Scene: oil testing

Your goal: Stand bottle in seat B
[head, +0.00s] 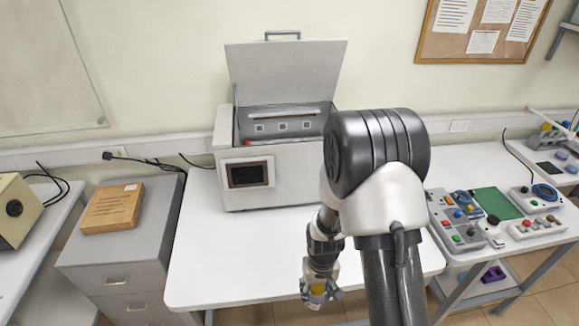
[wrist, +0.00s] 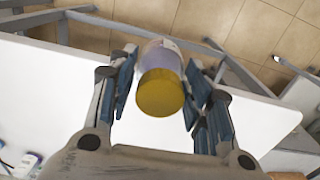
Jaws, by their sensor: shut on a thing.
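The bottle (wrist: 160,82) has a yellow cap and a pale body. In the wrist view it sits between the two fingers of my gripper (wrist: 160,92), which is shut on it. In the head view my gripper (head: 320,289) holds the bottle (head: 317,292) over the front edge of the white table, left of my arm. The grey testing machine (head: 244,175) stands at the back of the table with its lid up. Small square marked places (head: 283,127) show inside its chamber. I cannot read which is seat B.
The white table (head: 220,260) is clear in front of the machine. A grey drawer cabinet (head: 115,250) with a wooden box (head: 112,208) stands left. A bench with control panels (head: 456,220) stands right. The raised lid (head: 285,75) rises behind the chamber.

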